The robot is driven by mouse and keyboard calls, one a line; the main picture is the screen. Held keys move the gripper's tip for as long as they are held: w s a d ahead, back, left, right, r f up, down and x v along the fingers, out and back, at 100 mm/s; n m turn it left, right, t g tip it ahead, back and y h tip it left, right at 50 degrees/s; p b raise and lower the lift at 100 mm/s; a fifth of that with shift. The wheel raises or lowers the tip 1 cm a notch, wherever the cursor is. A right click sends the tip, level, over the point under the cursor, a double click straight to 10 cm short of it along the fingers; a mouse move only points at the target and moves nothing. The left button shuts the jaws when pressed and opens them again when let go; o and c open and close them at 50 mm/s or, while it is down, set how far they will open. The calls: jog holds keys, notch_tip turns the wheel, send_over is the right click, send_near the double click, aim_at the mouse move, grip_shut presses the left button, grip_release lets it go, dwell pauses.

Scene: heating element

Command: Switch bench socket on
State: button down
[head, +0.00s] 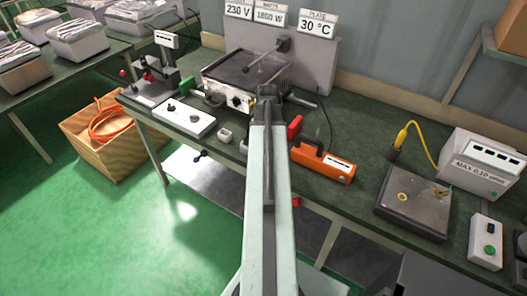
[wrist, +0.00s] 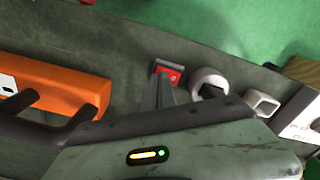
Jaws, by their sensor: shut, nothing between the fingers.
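I take the bench socket to be the small red switch on a pale plate (wrist: 169,73), near the bench's front edge in the wrist view; I cannot read its position. My gripper (wrist: 159,84) is shut and empty, its tips pointing at this plate from just below it in the picture. Whether they touch it I cannot tell. In the head view my arm hides the fingertips and the bench under them. The orange device with a black handle (head: 322,164) stands right of my arm; it also shows at the left of the wrist view (wrist: 58,88).
A white ring-shaped part (wrist: 208,80) and a small white square cup (wrist: 262,104) stand close to the red switch. A white control box (head: 184,118) and a hotplate unit (head: 237,99) lie further left and back.

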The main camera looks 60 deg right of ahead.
notch_tip(320, 180, up, 6)
jog(key=p, duration=0.4)
jog(key=shift+f+p, duration=0.25)
jog(key=shift+p, duration=0.15)
jog(key=w+a+n, duration=0.6)
jog(key=w+a, duration=1.3)
jog(key=a, duration=0.3)
jog(key=w+a+n, duration=0.2)
jog(key=a+n, duration=0.4)
jog(key=a, duration=2.2)
jog(key=shift+w, duration=0.35)
